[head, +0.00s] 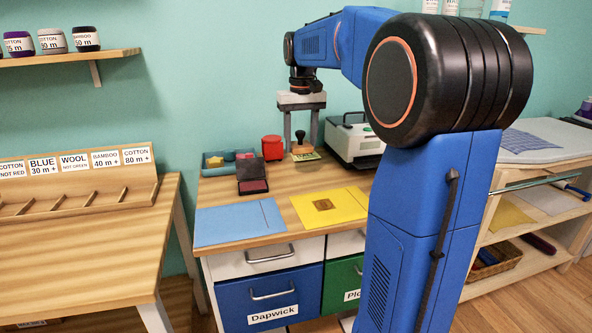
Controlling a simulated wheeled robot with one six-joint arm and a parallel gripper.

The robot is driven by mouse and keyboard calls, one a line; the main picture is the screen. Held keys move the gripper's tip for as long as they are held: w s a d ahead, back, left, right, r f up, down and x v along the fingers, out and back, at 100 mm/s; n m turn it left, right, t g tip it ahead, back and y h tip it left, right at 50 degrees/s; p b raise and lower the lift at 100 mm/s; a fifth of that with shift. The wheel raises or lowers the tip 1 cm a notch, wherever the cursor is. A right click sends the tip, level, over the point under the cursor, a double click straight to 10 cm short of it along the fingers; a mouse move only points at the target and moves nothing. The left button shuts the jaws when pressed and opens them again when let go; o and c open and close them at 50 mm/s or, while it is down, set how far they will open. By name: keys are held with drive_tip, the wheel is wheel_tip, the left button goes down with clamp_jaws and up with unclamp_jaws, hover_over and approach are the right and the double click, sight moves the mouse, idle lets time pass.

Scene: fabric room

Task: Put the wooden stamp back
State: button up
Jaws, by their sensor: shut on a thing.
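The wooden stamp (301,147) has a dark knob handle and a light wooden base. It is upright at the back of the desk, over a small yellow-green card (307,157). My gripper (301,143) points straight down, with one grey finger on each side of the stamp, and is shut on it. I cannot tell whether the stamp's base touches the card. A yellow sheet (350,205) with a brown square print (324,204) lies at the desk's front, beside a blue sheet (235,222).
A red jar (272,147) stands just left of the stamp. An open ink pad (252,185) and a blue tray (212,165) with small blocks are further left. A white and dark machine (352,145) stands close on the right. My arm hides the desk's right side.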

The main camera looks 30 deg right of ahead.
sight(301, 132)
wheel_tip(301, 132, down, 9)
idle(0.5)
drive_tip(key=o, duration=1)
drive_tip(key=shift+f, duration=0.15)
drive_tip(key=shift+o, duration=0.2)
drive_tip(key=r, duration=1.2)
drive_tip(key=shift+s+a+r, duration=0.1)
drive_tip(key=shift+s+r, duration=0.05)
drive_tip(key=shift+s, duration=0.05)
